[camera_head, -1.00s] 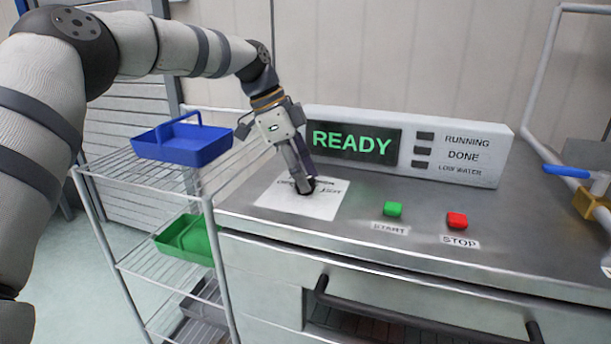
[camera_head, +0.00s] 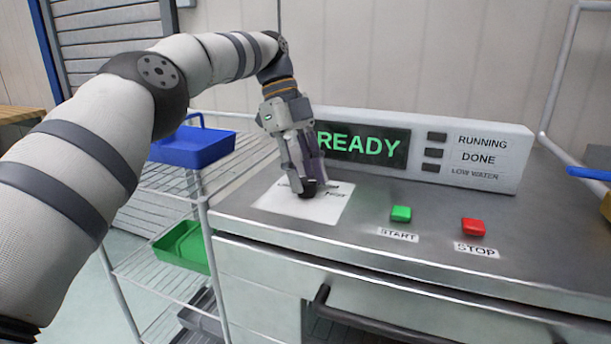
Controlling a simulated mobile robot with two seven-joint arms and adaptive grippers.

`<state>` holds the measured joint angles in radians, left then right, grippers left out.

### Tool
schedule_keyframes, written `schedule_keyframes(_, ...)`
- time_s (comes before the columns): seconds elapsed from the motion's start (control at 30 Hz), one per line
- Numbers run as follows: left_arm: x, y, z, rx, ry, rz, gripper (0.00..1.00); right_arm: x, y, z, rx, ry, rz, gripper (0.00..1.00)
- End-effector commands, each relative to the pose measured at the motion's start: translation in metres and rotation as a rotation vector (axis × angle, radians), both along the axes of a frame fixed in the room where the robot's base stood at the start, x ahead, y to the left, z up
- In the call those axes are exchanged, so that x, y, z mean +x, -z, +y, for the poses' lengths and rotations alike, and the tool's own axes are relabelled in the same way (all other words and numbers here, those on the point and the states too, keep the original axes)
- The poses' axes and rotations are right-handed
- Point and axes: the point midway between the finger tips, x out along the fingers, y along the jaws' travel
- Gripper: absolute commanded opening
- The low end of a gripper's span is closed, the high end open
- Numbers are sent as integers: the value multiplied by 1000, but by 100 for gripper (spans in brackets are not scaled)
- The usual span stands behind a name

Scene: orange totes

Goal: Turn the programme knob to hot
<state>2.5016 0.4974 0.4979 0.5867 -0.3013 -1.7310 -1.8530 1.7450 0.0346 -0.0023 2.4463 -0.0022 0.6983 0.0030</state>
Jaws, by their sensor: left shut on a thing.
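The programme knob (camera_head: 308,190) is a small dark knob on a white label plate (camera_head: 325,209) at the left of the steel worktop. My left gripper (camera_head: 306,188) reaches down from above and is shut on the knob, with its fingers around it. The fingers hide most of the knob and part of the printed words, so the knob's pointing direction cannot be told. The display (camera_head: 360,145) behind reads READY in green. My right gripper is not in view.
A green START button (camera_head: 401,214) and a red STOP button (camera_head: 473,227) sit right of the plate. A wire rack with a blue tray (camera_head: 194,146) and a green tray (camera_head: 182,247) stands at the left. A dark handle (camera_head: 400,338) runs along the front.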

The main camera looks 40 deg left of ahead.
Motion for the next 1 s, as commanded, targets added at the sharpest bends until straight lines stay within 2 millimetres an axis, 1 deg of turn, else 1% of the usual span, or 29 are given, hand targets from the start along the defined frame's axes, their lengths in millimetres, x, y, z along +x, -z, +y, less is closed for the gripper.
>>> schedule_keyframes(0.03,-1,5,-1,2,10,13,5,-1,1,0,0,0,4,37)
schedule_keyframes(0.5,-1,5,-1,1,22,14,5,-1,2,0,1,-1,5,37)
schedule_keyframes(0.53,-1,5,-1,1,22,14,38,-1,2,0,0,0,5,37)
schedule_keyframes(0.6,-1,4,-1,2,21,13,52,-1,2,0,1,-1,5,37)
schedule_keyframes(0.9,-1,2,0,1,15,5,52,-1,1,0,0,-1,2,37)
schedule_keyframes(1.0,-2,-1,0,-1,-23,2,52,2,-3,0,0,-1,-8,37)
